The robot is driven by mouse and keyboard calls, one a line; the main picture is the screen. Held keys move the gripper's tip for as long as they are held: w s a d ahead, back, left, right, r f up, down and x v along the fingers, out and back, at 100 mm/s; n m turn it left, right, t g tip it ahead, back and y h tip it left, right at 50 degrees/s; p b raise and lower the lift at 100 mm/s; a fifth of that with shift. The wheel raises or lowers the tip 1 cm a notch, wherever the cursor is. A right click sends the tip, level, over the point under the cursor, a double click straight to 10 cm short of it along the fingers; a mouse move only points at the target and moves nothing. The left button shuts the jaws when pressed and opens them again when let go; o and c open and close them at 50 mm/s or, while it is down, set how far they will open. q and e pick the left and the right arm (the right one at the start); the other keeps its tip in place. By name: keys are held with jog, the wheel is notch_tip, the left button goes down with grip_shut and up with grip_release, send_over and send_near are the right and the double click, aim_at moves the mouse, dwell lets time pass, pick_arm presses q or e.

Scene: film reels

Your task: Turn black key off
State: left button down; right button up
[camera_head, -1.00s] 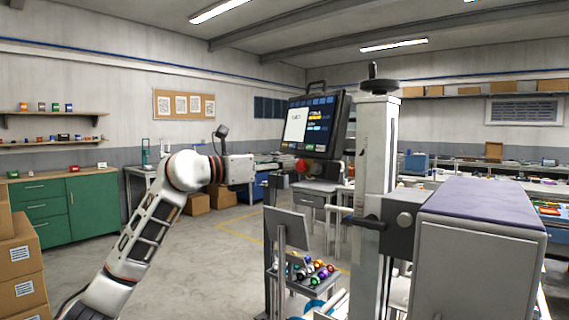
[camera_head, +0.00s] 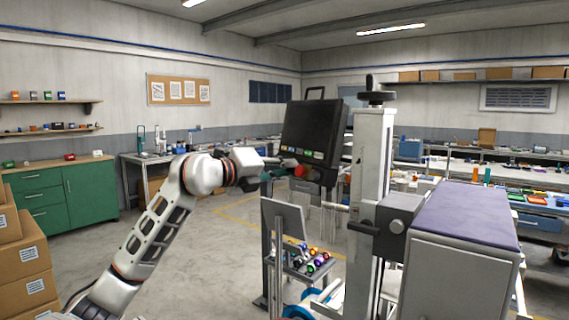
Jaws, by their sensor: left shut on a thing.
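My left gripper (camera_head: 278,166) reaches in from the left to the control box below the machine's screen. It is shut at the left part of that box, where the black key sits, and its fingers hide the key almost wholly. The key's angle cannot be made out. The screen (camera_head: 312,128) above is dark, with a row of small coloured marks along its lower edge. A red button (camera_head: 300,171) shows just right of the fingertips. My right gripper is not in view.
A white column (camera_head: 372,165) with a black handwheel (camera_head: 375,97) stands right of the screen. A grey cabinet with a purple top (camera_head: 465,215) is at the right front. A tilted grey plate (camera_head: 283,220) and a tray of coloured rolls (camera_head: 312,262) lie below the gripper.

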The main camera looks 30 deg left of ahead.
pick_arm(q)
jog(key=shift+r+n+g+y+p, duration=0.1)
jog(key=shift+n+g+y+p, duration=0.2)
jog(key=shift+n+p, duration=0.95)
jog(key=shift+r+n+g+y+p, duration=0.1)
jog(key=shift+n+g+y+p, duration=0.15)
jog(key=shift+n, duration=1.9)
jog(key=c, duration=2.2)
grip_release()
jog(key=v, duration=1.2)
jog(key=shift+f, duration=0.1)
